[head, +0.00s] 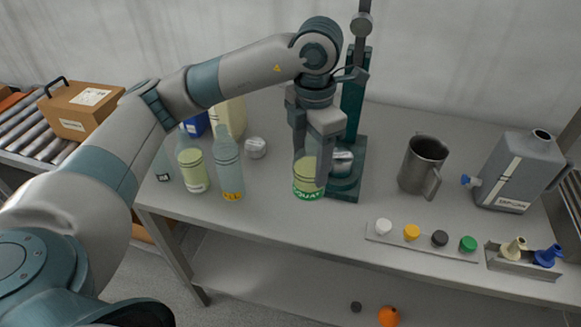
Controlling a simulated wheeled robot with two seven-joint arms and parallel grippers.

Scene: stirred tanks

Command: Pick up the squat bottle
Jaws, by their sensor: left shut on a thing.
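The squat bottle (308,188) is a short clear bottle with yellow-green liquid and a green label reading "SQUAT". It stands upright at the middle of the table, in front of the green stand. My left gripper (318,165) comes down over it from above and is shut on it. The fingers hide the bottle's upper part. I cannot tell whether its base touches the table. My right gripper is not in view.
A tall bottle (229,172) and a round bottle (192,165) stand to the left. The green stand (347,178) is close behind the gripper. A metal jug (422,165), a strip of caps (425,240) and a grey canister (520,170) are to the right.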

